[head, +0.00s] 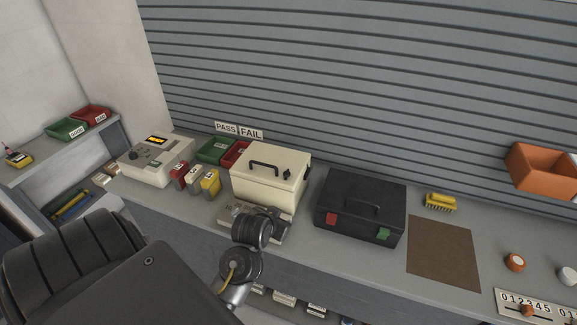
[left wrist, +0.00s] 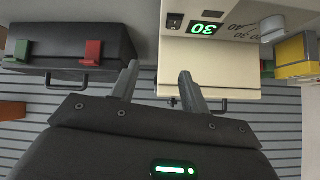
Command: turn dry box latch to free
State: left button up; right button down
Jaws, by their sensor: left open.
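The cream box (head: 265,187) with a black top handle stands mid-bench and appears to be the dry box. It also shows upside down in the left wrist view (left wrist: 235,77). There, a panel beside it carries a green display (left wrist: 204,29) reading 30, a black switch (left wrist: 174,20) and a grey knob (left wrist: 272,28). In the head view my left arm partly hides the panel. My right gripper is not in view.
A black case (head: 360,208) with red and green latches stands right of the cream box. Yellow, grey and red blocks (head: 196,180), bins (head: 217,150) and a meter (head: 157,160) are on the left. A brown mat (head: 443,252) lies bare on the right.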

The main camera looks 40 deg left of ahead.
pick_arm(q)
jog(key=w+a+r+n+g+y, duration=0.1)
jog(key=w+a+r+n+y, duration=0.25)
jog(key=a, duration=0.35)
jog(key=w+a+r+n+g+y, duration=0.1)
jog(key=w+a+r+n+y, duration=0.1)
jog(key=a+r+n, duration=0.3)
jog(key=w+a+r+n+g+y, duration=0.1)
jog(key=w+a+r+n+y, duration=0.15)
jog(key=a+r, duration=0.4)
jog(key=g+h, duration=0.4)
jog(key=h, duration=0.3)
send_near(287, 172)
jog(key=x, duration=0.8)
jog(key=shift+w+a+f, duration=0.15)
jog(key=shift+f, duration=0.2)
